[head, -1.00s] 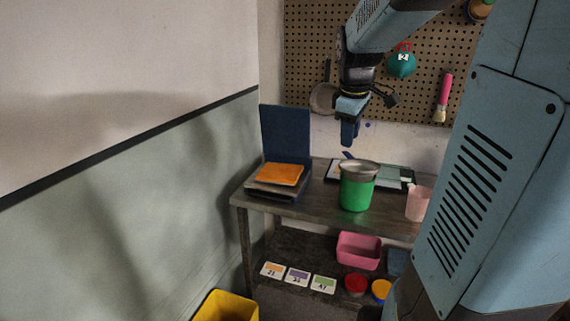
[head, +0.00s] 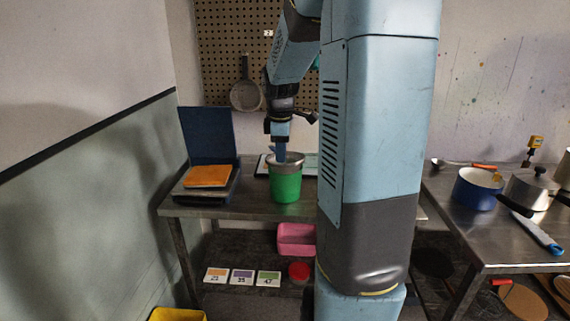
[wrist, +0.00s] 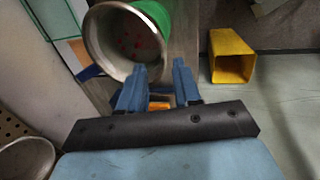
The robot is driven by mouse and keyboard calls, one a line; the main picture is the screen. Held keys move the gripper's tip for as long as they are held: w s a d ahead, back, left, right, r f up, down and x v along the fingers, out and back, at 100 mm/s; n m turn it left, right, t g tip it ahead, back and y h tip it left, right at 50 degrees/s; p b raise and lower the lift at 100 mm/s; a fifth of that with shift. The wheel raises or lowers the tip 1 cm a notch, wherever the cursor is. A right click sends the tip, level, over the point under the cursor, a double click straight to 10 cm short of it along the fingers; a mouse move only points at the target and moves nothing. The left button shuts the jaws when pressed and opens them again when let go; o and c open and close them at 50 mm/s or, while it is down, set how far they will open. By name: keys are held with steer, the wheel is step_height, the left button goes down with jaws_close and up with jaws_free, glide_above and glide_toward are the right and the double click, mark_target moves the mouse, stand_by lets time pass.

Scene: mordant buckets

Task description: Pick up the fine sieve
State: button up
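In the wrist view my two blue fingers (wrist: 159,66) are apart, beside the rim. Blue shows between and left of the fingers; I cannot tell whether it is the sieve's handle. A second round, long-handled sieve or pan (head: 245,95) hangs on the pegboard.
Below are a pink tub (head: 297,240), a red-lidded jar (head: 299,271) and cards. A yellow bin (wrist: 231,56) is on the floor. A right-hand table holds a blue pot (head: 477,188).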

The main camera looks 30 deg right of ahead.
mark_target(284, 164)
steer(key=shift+w+d+f, duration=0.1)
steer(key=shift+d+f, duration=0.1)
steer(key=shift+f, duration=0.7)
steer(key=shift+w+d+f, duration=0.1)
steer(key=shift+d+f, duration=0.1)
steer(key=shift+f, duration=0.75)
steer(key=shift+w+d+f, duration=0.1)
steer(key=shift+d+f, duration=0.1)
steer(key=shift+f, duration=0.7)
jaws_close()
